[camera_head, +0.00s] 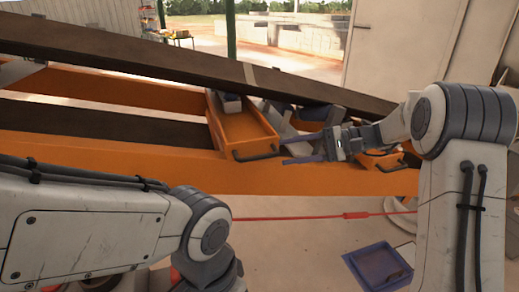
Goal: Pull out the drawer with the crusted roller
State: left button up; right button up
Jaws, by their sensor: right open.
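An orange drawer (243,128) with a black bar handle (257,156) on its front lies in the orange frame, left of my right gripper. A grey roller-like part (230,103) shows at its far end; I cannot tell whether it is crusted. A second orange drawer (372,161) with a black handle is partly hidden behind my right arm. My right gripper (287,151) comes in from the right with its fingers apart, empty. Its fingertips point left, close to the right end of the first handle; I cannot tell if they touch. My left arm is low at left, its fingers out of sight.
A dark brown belt (150,62) slopes across above the drawers. The orange beam (110,156) runs along the front. A red cord (290,218) is stretched below it. A blue bin (378,266) stands on the floor at lower right. Grey parts (280,119) lie between the drawers.

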aim_at(264, 156)
jog(key=p+x, duration=0.2)
jog(key=x, duration=0.5)
jog(key=shift+s, duration=0.1)
jog(key=shift+x, duration=0.75)
grip_shut()
dwell(0.6)
